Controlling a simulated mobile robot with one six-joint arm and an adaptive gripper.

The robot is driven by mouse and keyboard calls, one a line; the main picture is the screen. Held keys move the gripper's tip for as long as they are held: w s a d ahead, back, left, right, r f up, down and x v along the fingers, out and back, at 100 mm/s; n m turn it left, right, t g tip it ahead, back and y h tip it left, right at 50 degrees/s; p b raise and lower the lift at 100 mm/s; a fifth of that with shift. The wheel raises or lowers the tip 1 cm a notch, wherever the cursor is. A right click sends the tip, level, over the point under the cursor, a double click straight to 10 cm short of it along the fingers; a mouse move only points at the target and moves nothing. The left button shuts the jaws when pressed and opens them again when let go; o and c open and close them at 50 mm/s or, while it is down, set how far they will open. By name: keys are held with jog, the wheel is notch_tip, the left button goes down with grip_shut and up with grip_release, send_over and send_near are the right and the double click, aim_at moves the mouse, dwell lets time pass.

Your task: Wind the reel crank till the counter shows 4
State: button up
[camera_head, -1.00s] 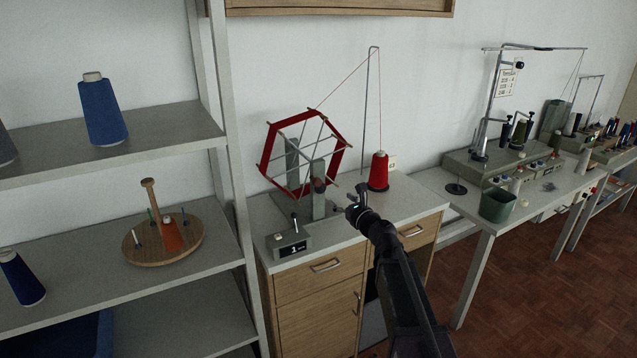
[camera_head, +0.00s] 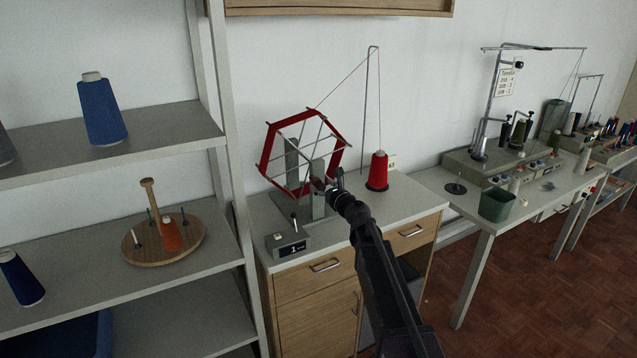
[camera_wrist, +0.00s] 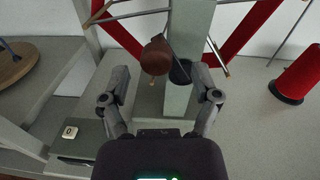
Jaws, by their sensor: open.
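The reel (camera_head: 303,152), a red hexagonal frame with thin spokes, stands on a grey stand on the cabinet top. In the head view my gripper (camera_head: 333,187) is close to the reel's hub and partly covers the crank.
A red thread cone (camera_head: 377,171) stands right of the reel, its thread running over a tall thin rod (camera_head: 367,110) to the reel. A shelf unit (camera_head: 232,180) stands close on the left. The cabinet top's right part (camera_head: 400,200) is clear.

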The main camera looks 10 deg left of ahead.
aim_at(319, 183)
jog(key=shift+x, duration=1.7)
